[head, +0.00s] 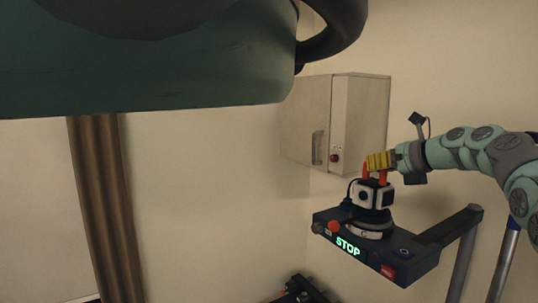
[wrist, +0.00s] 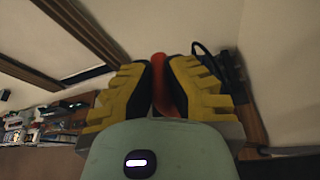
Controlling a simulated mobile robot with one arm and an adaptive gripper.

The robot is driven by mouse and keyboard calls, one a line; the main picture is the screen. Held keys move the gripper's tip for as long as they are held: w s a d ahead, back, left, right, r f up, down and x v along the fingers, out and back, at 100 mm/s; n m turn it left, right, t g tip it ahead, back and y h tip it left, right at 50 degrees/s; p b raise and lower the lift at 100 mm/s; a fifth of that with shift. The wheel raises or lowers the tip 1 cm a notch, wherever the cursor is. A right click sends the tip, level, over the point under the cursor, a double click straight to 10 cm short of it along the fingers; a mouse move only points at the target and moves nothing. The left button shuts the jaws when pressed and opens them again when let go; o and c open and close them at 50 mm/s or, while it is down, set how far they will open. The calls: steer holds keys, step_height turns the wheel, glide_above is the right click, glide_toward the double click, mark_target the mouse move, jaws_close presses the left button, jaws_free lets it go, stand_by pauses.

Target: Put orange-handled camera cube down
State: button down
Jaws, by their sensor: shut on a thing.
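The camera cube (head: 371,194) is a small white and black cube with a dark round lens on its front and an orange-red handle (head: 383,177) on top. It sits on or just above a round light-grey mount (head: 370,229) on a dark panel; I cannot tell if they touch. My gripper (head: 379,163), with yellow fingers, comes in from the right above the cube and is shut on the handle. In the wrist view the yellow fingers (wrist: 160,88) close on the orange handle (wrist: 160,70); the cube's body is hidden there.
The dark panel (head: 400,268) carries a lit green STOP sign, a red knob (head: 333,226) and a red switch, and is held by a grey arm at right. A beige wall cabinet (head: 358,115) is behind. A large green body blocks the upper left.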

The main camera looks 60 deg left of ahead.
steer(key=c, duration=1.1)
jaws_free()
steer(key=shift+c, duration=0.2)
steer(key=shift+r, duration=0.15)
